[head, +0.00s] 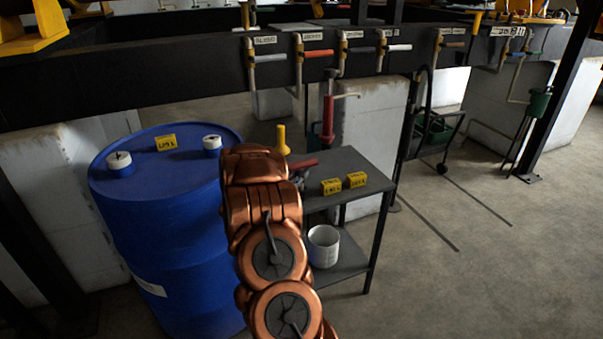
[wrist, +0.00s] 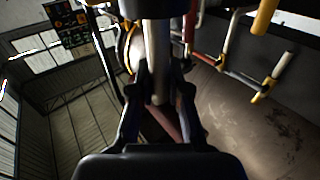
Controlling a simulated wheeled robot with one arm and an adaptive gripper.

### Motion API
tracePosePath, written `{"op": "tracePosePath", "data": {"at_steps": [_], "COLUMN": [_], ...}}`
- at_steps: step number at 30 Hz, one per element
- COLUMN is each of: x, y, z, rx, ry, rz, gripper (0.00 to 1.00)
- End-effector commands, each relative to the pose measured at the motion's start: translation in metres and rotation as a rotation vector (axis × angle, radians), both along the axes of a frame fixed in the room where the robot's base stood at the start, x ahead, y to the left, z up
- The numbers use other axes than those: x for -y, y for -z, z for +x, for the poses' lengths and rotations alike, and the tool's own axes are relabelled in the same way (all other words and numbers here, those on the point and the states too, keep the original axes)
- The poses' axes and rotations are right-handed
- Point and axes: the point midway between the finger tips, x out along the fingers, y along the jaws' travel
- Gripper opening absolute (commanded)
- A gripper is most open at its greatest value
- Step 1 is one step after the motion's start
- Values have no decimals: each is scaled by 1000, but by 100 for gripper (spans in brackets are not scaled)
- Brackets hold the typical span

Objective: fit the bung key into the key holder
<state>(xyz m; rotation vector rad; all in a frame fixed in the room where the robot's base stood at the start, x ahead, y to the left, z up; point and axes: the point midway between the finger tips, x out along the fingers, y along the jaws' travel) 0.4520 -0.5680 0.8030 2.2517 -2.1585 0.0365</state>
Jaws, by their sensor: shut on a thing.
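In the wrist view, the two dark fingers of my gripper (wrist: 158,105) are closed on a pale grey shaft (wrist: 157,60), which I take to be the bung key. The shaft runs up the picture to a dark, blurred part. A dull red bar shows behind the fingers. In the head view my copper arm hides the gripper and most of what it holds. A red bar (head: 303,164) shows just right of the arm, above the grey table (head: 350,163). A yellow flanged piece (head: 282,140) stands up beside it. I cannot tell which part is the key holder.
A blue drum (head: 165,230) with two white-rimmed bungs and a yellow label stands left of my arm. Two yellow labels (head: 332,187) sit on the table, and a white bucket (head: 323,247) on its lower shelf. A red pump (head: 327,118) stands behind. Floor at right is mostly clear.

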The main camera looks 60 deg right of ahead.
Motion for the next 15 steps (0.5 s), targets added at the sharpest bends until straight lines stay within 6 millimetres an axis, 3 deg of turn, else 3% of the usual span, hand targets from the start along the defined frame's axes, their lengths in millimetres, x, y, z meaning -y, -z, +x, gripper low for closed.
{"op": "tracePosePath", "data": {"at_steps": [15], "x": [0], "y": [11], "z": [0], "rx": [0], "ry": [-1], "rz": [-1], "gripper": [0]}}
